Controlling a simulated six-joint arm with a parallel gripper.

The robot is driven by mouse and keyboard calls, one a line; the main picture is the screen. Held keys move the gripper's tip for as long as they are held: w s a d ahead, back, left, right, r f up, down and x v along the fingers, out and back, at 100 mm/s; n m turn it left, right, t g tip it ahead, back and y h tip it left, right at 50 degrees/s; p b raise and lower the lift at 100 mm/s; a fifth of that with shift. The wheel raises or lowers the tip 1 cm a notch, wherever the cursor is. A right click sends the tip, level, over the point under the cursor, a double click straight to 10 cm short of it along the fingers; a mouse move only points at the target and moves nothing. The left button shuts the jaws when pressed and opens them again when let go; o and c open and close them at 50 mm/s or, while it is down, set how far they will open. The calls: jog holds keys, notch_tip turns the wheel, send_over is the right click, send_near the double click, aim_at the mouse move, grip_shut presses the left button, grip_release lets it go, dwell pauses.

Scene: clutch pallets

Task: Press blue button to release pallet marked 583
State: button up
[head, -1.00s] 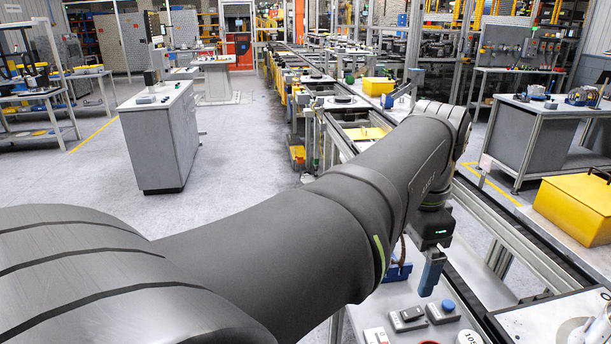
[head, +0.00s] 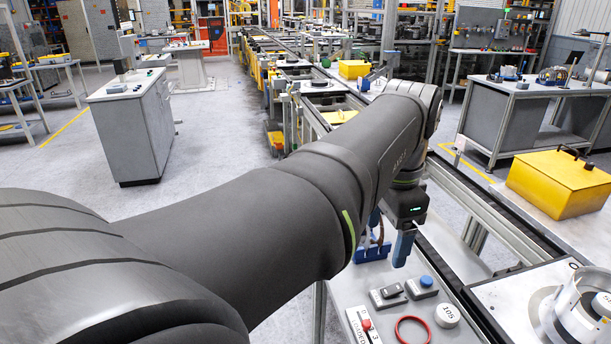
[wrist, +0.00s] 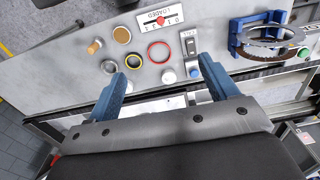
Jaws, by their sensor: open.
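The blue button (head: 426,281) sits on a small grey box on the control panel; it also shows in the wrist view (wrist: 194,72). My gripper (head: 403,248) is above the panel, up and left of the button in the head view. In the wrist view its two blue fingers (wrist: 163,72) are spread apart with nothing held, and the button is close by the right fingertip, apparently below it. A pallet plate (head: 510,297) with a metal clutch part (head: 580,312) is at the right edge. Its marking is cut off, so I cannot read whether it is 583.
The panel holds a rocker switch (head: 385,297), a red ring (head: 412,331), a white disc marked 105 (head: 447,315) and a LOADED slider (head: 364,325). A blue holder (head: 373,252) stands behind. A yellow box (head: 560,183) sits on the right.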

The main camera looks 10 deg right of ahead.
grip_shut()
dwell(1.4)
